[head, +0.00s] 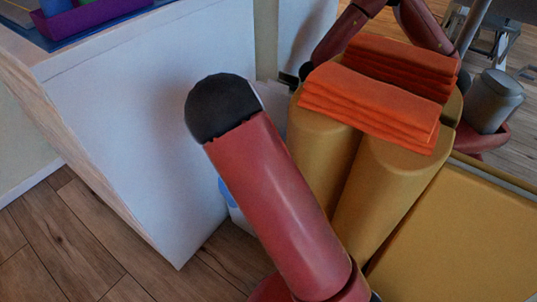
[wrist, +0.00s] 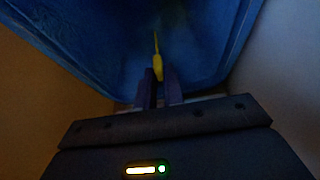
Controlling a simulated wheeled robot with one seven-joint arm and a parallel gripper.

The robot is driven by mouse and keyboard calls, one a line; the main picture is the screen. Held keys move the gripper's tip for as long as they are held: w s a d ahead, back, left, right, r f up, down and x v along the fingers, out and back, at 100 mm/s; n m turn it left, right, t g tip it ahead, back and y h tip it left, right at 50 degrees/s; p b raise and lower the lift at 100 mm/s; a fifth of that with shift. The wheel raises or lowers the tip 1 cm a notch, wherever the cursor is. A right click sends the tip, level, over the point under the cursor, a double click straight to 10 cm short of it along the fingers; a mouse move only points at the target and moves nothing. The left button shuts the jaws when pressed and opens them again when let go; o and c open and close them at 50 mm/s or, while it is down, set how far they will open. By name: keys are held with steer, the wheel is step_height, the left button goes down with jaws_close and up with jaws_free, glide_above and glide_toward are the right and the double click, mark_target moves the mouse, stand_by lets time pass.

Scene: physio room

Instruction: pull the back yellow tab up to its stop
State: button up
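In the wrist view a slim yellow tab (wrist: 157,66) stands out against a large blue surface (wrist: 110,45). My gripper (wrist: 159,80) has its two dark purplish fingers close together, one on each side of the tab's lower part, and looks shut on it. The tab's thin upper end sticks out beyond the fingertips. Only one yellow tab shows. The picture is dim, so the exact contact is hard to see. In the head view my gripper is hidden, and a blue-and-white container (head: 233,206) shows only partly behind my red arm, low beside the white cabinet.
The white cabinet (head: 140,120) stands at left with a purple tray (head: 97,16) on top. Yellow bolsters (head: 385,190) carry folded orange towels (head: 370,105). A grey jar (head: 494,98) stands at right. A yellow padded surface (head: 460,240) lies at lower right. Wood floor is open at lower left.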

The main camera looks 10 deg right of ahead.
jaws_close()
step_height(320, 180, up, 7)
steer(key=p, duration=0.5)
steer(key=shift+f, duration=0.3)
steer(key=o, duration=0.7)
jaws_free()
steer(key=shift+c, duration=0.2)
steer(key=p+v, duration=0.1)
steer(key=v, duration=0.6)
steer(key=shift+r, duration=0.35)
